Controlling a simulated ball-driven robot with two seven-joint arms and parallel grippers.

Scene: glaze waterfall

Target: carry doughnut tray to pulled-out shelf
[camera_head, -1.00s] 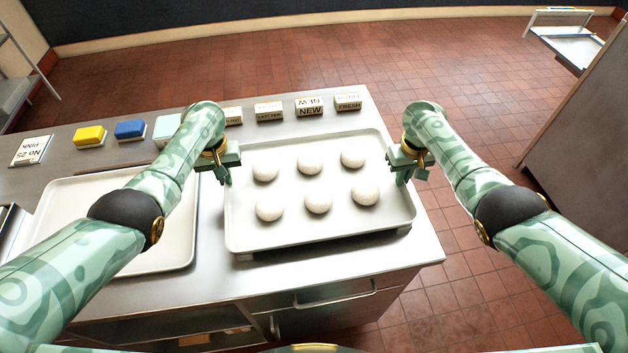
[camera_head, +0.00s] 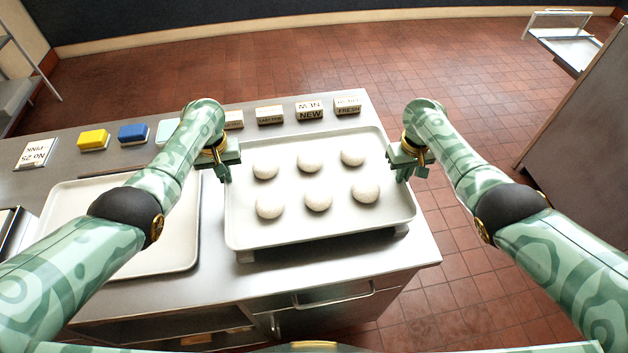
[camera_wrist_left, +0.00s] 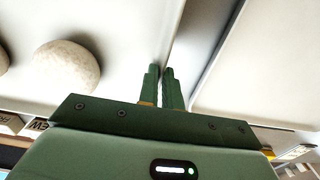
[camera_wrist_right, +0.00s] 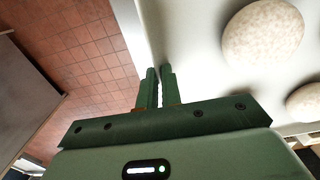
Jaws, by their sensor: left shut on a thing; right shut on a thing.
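The doughnut tray (camera_head: 290,230) is a white rimmed tray with several pale round doughnuts (camera_head: 318,199) in two rows. It is level over the right part of the steel counter, with a dark gap or shadow under its front edge. My left gripper (camera_head: 226,175) is shut on the tray's left rim; the left wrist view shows its fingers (camera_wrist_left: 165,85) closed on that rim. My right gripper (camera_head: 404,174) is shut on the right rim, as its fingers (camera_wrist_right: 157,85) show in the right wrist view. No pulled-out shelf can be made out for certain.
A second, empty white tray (camera_head: 180,255) lies left on the steel counter (camera_head: 225,290). Label blocks (camera_head: 310,111), a yellow block (camera_head: 93,140) and a blue block (camera_head: 133,133) line the back. A grey cabinet (camera_head: 580,120) stands right, with open tiled floor (camera_head: 470,130) between.

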